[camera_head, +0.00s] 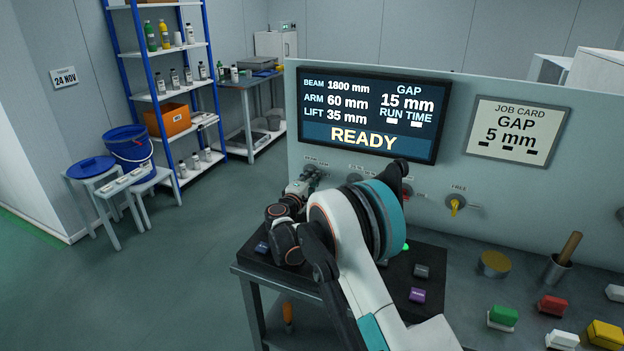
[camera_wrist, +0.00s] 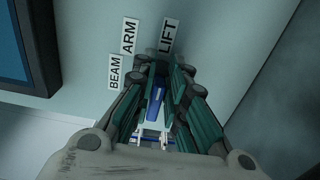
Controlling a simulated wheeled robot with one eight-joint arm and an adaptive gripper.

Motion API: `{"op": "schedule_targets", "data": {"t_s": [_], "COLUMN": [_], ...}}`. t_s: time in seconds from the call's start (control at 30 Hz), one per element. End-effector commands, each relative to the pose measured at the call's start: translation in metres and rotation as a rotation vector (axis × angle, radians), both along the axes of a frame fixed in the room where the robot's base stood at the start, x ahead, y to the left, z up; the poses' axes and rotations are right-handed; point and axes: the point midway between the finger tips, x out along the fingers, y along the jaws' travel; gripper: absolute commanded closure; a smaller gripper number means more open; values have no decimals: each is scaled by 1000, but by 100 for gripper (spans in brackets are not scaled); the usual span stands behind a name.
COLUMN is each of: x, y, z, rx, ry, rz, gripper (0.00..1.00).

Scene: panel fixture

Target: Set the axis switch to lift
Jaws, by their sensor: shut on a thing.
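The axis switch shows in the wrist view as a blue handle (camera_wrist: 156,102) on the grey panel, below the labels BEAM (camera_wrist: 116,72), ARM (camera_wrist: 130,37) and LIFT (camera_wrist: 169,36). My gripper (camera_wrist: 161,70) is shut on the blue handle, with a finger on each side. The handle runs up the picture, towards the area of ARM and LIFT; its tip is partly hidden by the fingers, so I cannot tell its exact setting. In the head view my gripper (camera_head: 303,183) is at the panel's left part and hides the switch. The display (camera_head: 364,138) reads READY.
The job card (camera_head: 516,132) and a yellow FREE knob (camera_head: 455,206) are to the right on the panel. Buttons, including a purple one (camera_head: 417,295), are on the desk below my arm. Coloured blocks lie at right.

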Motion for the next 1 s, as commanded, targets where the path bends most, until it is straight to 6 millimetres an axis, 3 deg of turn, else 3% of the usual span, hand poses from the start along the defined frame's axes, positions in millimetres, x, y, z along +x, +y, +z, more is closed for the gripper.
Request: {"op": "schedule_targets", "data": {"t_s": [0.43, 0.47, 0.53, 0.87, 1.0], "x": [-1, -1, -1, -1, -10], "y": [0, 0, 0, 0, 4], "z": [-2, -2, -2, -1, -1], "rx": [11, 11, 11, 9, 9], "ry": [-2, -2, -2, -2, -2], "rz": [-2, -2, -2, -1, 1], "gripper": [100, 85, 70, 70, 70]}}
